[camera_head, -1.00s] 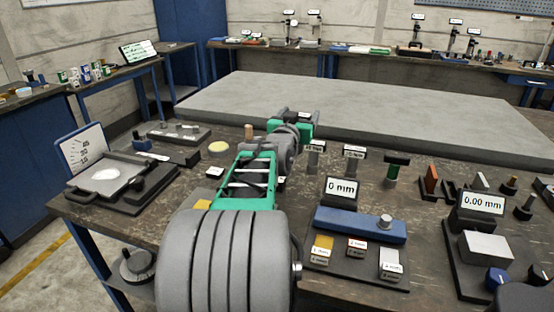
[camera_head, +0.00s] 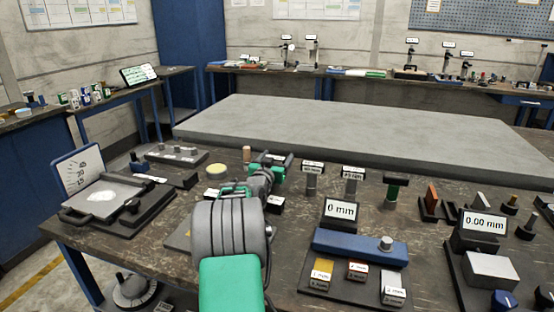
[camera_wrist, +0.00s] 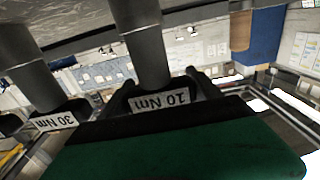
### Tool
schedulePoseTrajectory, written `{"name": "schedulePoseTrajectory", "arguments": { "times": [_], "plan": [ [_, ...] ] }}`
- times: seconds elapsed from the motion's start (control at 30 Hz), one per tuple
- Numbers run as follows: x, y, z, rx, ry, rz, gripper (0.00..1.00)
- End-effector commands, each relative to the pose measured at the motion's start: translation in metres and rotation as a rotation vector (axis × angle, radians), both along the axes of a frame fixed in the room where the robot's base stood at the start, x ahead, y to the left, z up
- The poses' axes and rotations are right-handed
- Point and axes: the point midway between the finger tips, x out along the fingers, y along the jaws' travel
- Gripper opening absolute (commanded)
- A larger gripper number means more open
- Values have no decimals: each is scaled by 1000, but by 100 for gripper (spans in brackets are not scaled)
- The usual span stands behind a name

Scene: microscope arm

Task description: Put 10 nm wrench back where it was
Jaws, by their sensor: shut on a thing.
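My gripper (camera_wrist: 160,84) is shut on the 10 Nm wrench (camera_wrist: 160,99). In the wrist view its label appears upside down between the two dark fingers, and its grey cylindrical shaft runs away from the label. In the head view my gripper (camera_head: 276,164) is low over the far-middle part of the bench, and it mostly hides the wrench. The 30 Nm wrench (camera_wrist: 52,119) is beside it in the wrist view. In the head view two labelled grey wrenches (camera_head: 312,182) (camera_head: 352,185) stand just right of my gripper. I cannot tell whether the held wrench touches the bench.
The height gauge (camera_head: 360,247) with the 0 mm display is in front. A grey slab (camera_head: 340,128) lies behind.

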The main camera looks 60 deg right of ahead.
Motion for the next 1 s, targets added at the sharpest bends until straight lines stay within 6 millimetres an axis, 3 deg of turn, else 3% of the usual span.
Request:
{"name": "schedulePoseTrajectory", "arguments": {
  "times": [0.27, 0.3, 0.53, 0.83, 1.0],
  "plan": [
    [0, 0, -1, -4, -3, 0, 3],
    [0, 0, -1, 0, -1, 0, 76],
    [0, 0, -1, 0, -1, 1, 94],
    [0, 0, 5, -1, -1, 1, 94],
    [-4, 32, 2, 0, -1, 3, 94]
  ]
}}
